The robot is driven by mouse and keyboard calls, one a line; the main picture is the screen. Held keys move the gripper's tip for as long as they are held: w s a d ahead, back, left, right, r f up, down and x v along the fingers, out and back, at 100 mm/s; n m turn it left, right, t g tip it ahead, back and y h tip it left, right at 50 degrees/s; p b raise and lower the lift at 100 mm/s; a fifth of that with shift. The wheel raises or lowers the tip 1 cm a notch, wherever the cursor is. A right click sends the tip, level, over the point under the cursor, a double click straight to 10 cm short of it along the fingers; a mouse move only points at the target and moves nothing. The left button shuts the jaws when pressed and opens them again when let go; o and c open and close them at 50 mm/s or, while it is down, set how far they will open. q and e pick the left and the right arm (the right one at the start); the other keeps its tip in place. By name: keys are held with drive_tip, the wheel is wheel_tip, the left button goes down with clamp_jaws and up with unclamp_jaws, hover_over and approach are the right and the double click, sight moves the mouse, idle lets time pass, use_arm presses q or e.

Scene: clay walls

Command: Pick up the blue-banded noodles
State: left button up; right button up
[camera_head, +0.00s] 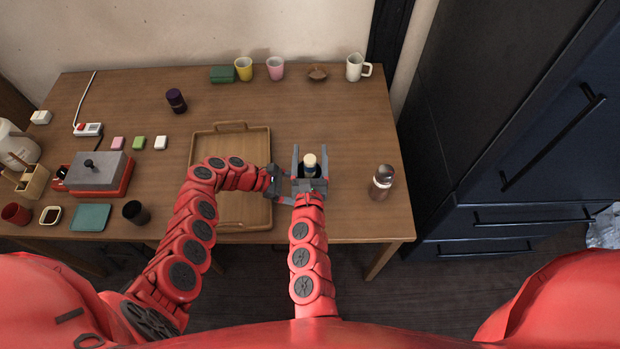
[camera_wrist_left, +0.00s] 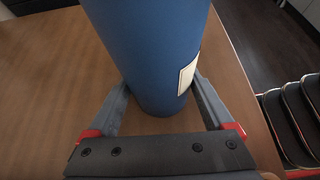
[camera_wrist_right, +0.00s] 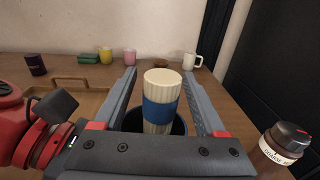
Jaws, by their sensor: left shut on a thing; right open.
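The blue-banded noodles (camera_wrist_right: 160,98) are a cream bundle with a wide blue band. They stand upright in a dark round container, with their upper part above its rim; their pale top (camera_head: 309,160) shows in the head view. The container is a blue cylinder (camera_wrist_left: 150,45) with a cream label in the left wrist view. My left gripper (camera_wrist_left: 155,98) is shut on this container from the left. My right gripper (camera_wrist_right: 168,80) is open, with one finger on each side of the noodles and gaps between; it also shows in the head view (camera_head: 310,152). The noodles' lower end is hidden.
A brown bottle (camera_head: 382,183) stands right of my right gripper. A wooden tray (camera_head: 245,222) lies to the left, partly under my left arm. Cups and a bowl (camera_head: 317,72) line the table's back edge. The table between them and my grippers is clear.

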clamp_jaws()
idle(1.4)
